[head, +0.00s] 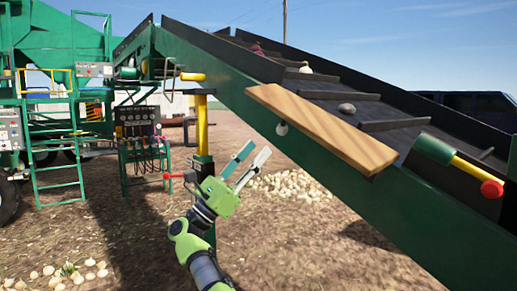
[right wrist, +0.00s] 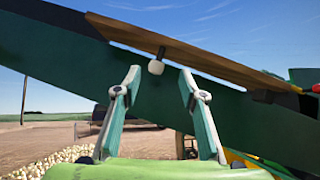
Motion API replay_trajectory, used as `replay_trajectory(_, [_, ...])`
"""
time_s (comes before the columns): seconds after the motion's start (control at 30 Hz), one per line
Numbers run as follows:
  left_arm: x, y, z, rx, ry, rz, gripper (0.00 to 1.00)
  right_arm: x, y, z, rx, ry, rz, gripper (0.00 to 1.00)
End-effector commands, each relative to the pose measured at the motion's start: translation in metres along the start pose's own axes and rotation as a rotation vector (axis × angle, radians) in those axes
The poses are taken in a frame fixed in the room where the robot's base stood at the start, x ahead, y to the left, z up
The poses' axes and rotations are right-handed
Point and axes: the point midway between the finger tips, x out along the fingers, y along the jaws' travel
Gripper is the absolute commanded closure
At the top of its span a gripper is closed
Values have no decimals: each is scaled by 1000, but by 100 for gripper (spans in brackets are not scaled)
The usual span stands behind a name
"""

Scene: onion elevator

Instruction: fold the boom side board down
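The boom side board (head: 320,128) is a long wooden plank along the near upper edge of the green boom (head: 350,190), sloping with it down to the right. A pale round knob (head: 281,128) hangs below the board's left part. My right gripper (head: 257,150) is open and empty, below and left of the knob. In the right wrist view the board (right wrist: 190,48) crosses above my open fingers (right wrist: 159,72). The knob (right wrist: 156,67) shows on a dark stem between the fingertips, apart from them. My left gripper is not in view.
Onions lie on the dark belt (head: 370,110). A green cylinder with a yellow bar and red knob (head: 491,189) sits at the boom's right. A yellow and black post (head: 203,130) and a control panel (head: 137,122) stand left. Onions lie on the ground (head: 288,186).

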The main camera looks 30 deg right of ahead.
Motion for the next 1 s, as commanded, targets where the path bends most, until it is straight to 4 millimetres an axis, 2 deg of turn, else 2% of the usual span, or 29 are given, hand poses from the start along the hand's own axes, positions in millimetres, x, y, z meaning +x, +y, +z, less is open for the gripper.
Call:
replay_trajectory(0.13, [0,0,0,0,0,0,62,0,0,0,0,0,0,62])
replay_trajectory(0.17, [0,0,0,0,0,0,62,0,0,0,0,0,0,65])
replay_trajectory(0.3, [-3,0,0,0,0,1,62,-2,-5,-6,2,-4,-9,100])
replay_trajectory(0.37, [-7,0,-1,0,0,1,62,-5,-13,-14,8,-10,-23,100])
replay_trajectory(0.47, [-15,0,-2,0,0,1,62,-14,-35,-33,28,-33,-64,100])
replay_trajectory(0.7, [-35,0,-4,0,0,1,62,-43,-108,-72,116,-128,-162,100])
replay_trajectory(0.83, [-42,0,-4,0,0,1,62,-55,-137,-82,159,-173,-191,100])
replay_trajectory(1.0, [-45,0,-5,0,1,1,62,-62,-155,-86,189,-202,-206,100])
